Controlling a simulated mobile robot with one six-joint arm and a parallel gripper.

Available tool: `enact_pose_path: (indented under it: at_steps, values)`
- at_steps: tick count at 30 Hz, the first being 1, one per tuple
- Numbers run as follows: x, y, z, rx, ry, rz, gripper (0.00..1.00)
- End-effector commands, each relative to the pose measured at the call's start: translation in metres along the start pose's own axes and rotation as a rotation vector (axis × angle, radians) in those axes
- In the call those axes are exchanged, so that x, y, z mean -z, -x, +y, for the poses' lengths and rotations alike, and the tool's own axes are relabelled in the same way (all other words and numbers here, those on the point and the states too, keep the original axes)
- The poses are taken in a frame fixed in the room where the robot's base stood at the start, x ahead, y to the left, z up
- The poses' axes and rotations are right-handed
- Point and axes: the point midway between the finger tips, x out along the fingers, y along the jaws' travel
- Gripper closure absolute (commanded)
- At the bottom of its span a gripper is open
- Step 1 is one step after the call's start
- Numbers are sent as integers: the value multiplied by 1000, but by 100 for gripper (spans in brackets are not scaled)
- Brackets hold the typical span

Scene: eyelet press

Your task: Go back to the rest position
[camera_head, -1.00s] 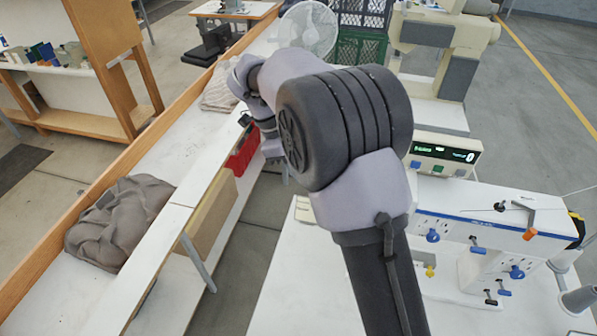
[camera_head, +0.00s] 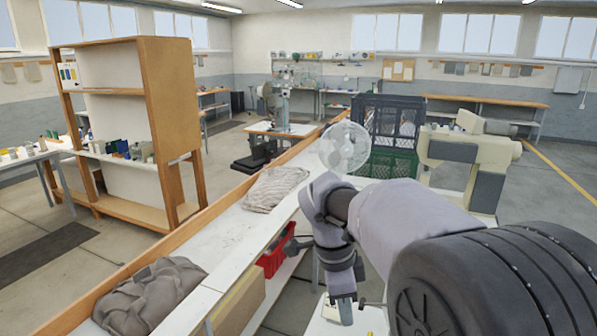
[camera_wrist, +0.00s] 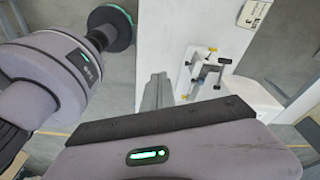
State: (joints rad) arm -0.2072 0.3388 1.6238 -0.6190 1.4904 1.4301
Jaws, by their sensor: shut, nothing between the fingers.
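My gripper (camera_head: 345,312) hangs at the end of my arm, pointing down, low in the middle of the head view. In the wrist view its narrow grey fingers (camera_wrist: 156,92) are together, with nothing held between them. They point toward a white surface and a white device (camera_wrist: 207,75) with yellow knobs and a dark frame; the gap to it is hard to judge. My arm covers the lower right of the head view.
Dark crates (camera_head: 388,120) and a beige machine (camera_head: 468,155) stand behind my arm. A wooden shelf (camera_head: 178,100) stands left.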

Motion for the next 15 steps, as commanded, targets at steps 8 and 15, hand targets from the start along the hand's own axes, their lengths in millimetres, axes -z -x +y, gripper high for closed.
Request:
enact_pose_path:
  at_steps: [8, 15]
  values:
    - [8, -33, 84, 214, 445, -133, 100]
    - [-6, -115, 183, 580, 959, -74, 100]
